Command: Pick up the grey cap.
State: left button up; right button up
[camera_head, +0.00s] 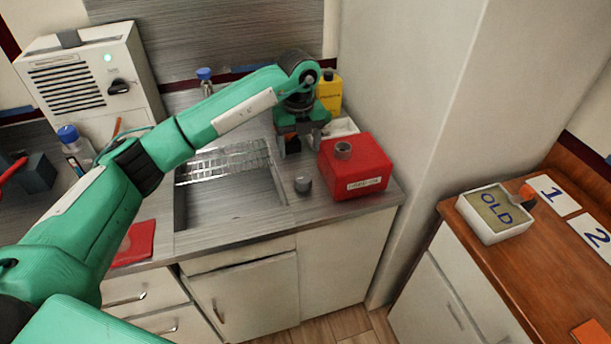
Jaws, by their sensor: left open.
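The grey cap (302,184) is a small grey cylinder standing on the grey counter, just left of the red canister (356,170). The canister has an open grey neck on top and a white label on its front. My left gripper (299,149) is open and empty, pointing down. In the picture it is above the cap and left of the canister's neck, apart from the cap. My right gripper is not in view.
A sink (232,186) lies left of the cap. A yellow bottle (330,92) stands behind the canister. At right, a wooden-topped cabinet bears a white tray marked OLD (495,214) and numbered cards (554,195). The counter in front of the cap is clear.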

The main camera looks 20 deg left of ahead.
pick_arm(q)
send_over(303, 177)
jog(key=f, duration=0.3)
jog(key=f+p, duration=0.1)
jog(key=f, duration=0.1)
jog(key=shift+s+a+f, duration=0.1)
jog(key=shift+s+a, duration=0.2)
jog(key=f, duration=0.1)
jog(key=f+p, duration=0.1)
jog(key=shift+d+f, duration=0.2)
jog(key=shift+f, duration=0.15)
jog(key=f, duration=0.2)
jog(key=f+p, duration=0.1)
jog(key=shift+w+d+f, duration=0.15)
jog(key=shift+w+f, duration=0.1)
jog(key=shift+f, duration=0.25)
jog(key=c, duration=1.1)
jog(key=shift+o, duration=0.2)
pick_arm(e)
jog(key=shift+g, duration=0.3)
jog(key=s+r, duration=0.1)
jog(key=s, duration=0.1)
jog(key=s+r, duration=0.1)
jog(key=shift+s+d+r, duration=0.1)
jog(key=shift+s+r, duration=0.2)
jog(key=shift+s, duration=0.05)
